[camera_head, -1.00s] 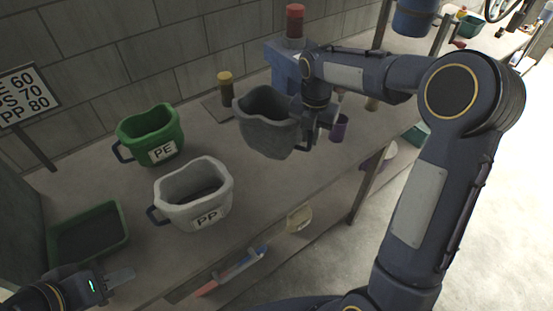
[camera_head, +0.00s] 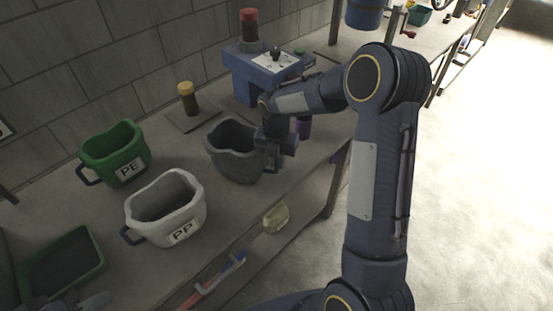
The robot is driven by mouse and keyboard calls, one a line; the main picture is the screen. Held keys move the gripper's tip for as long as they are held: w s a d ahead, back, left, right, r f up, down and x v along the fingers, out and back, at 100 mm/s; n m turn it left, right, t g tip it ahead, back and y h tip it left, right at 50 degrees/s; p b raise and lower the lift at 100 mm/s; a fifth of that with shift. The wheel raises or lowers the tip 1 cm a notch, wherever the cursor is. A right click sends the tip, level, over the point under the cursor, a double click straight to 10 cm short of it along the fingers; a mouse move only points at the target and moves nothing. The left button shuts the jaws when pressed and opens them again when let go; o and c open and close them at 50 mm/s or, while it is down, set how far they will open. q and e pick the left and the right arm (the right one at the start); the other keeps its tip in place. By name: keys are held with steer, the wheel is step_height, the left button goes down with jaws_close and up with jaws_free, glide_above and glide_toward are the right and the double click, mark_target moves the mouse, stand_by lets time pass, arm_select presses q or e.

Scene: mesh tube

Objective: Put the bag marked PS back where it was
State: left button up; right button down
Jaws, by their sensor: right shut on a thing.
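A dark grey bag (camera_head: 233,160) with an open top is upright at the middle of the bench. No label shows on its visible side, so I cannot read PS on it. My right gripper (camera_head: 272,152) is shut on its right side. The bag is low over the bench; I cannot tell whether its base touches. A green bag marked PE (camera_head: 117,153) and a white bag marked PP (camera_head: 167,210) stand to its left on the bench. My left gripper (camera_head: 92,302) barely shows at the bottom left edge, and its jaws are unclear.
A blue machine (camera_head: 262,72) with a red-topped cylinder stands behind the bag. A yellow-capped jar (camera_head: 188,98) sits on a plate behind left. A purple cup (camera_head: 304,127) is close right of my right gripper. A green tray (camera_head: 62,268) lies at front left.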

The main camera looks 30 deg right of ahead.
steer(key=c, duration=1.4)
jaws_free()
steer(key=shift+f, duration=0.1)
step_height(320, 180, up, 12)
steer(key=shift+f+b, duration=0.1)
steer(key=shift+b, duration=0.2)
steer(key=s+r+m+t+y, duration=0.1)
steer(key=s+r+m+t, duration=0.15)
steer(key=s+m, duration=0.55)
steer(key=s+r+m+t+y, duration=0.1)
steer(key=s+r+m, duration=0.3)
steer(key=s+m, duration=0.35)
steer(key=s+a+f+m, duration=0.1)
steer(key=s+m, duration=0.2)
steer(key=m, duration=0.1)
steer(key=s+a+f+m+t+y, duration=0.1)
steer(key=s+a+m, duration=0.1)
steer(key=s+m, duration=0.2)
steer(key=s+a+f+m+t, duration=0.1)
steer(key=s+m, duration=0.3)
steer(key=m, duration=0.2)
steer(key=shift+a+f+y, duration=0.3)
steer(key=shift+a+y, duration=0.1)
